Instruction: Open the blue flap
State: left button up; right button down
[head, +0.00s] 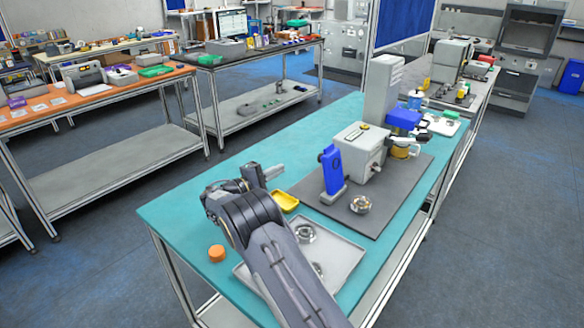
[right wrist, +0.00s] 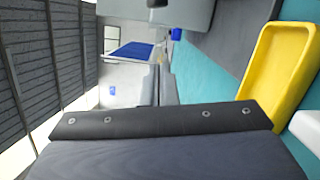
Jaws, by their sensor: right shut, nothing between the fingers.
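A blue upright plate (head: 332,170) stands at the front left of a white box-shaped device (head: 360,150) on a dark grey mat. Another blue part (head: 404,118) sits behind that device, above a yellowish round piece. I cannot tell for certain which blue part is the flap. My right gripper (head: 278,170) is over the teal table, left of the upright plate and apart from it. It is shut and empty, and its fingers point to the right. In the right wrist view the fingers (right wrist: 164,88) show close together. My left gripper is not in view.
A yellow tray (head: 285,201), also in the right wrist view (right wrist: 280,75), lies just below my right gripper. A metal tray (head: 345,262) with round metal parts is partly behind my arm. A round metal part (head: 360,204) lies on the mat (head: 400,200). An orange cylinder (head: 217,253) stands at the left.

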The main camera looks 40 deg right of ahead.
aim_at(329, 168)
jog(key=s+d+r+p, duration=0.1)
jog(key=d+p, duration=0.4)
jog(key=d, duration=0.5)
jog(key=shift+s+d+r, duration=0.2)
jog(key=shift+s, duration=0.7)
jog(key=s+r+m+b, duration=0.1)
jog(key=b, duration=0.2)
jog(key=s+m+b, duration=0.1)
jog(key=b, duration=0.2)
jog(key=shift+d+r+m+y, duration=0.3)
jog(key=shift+r, duration=0.1)
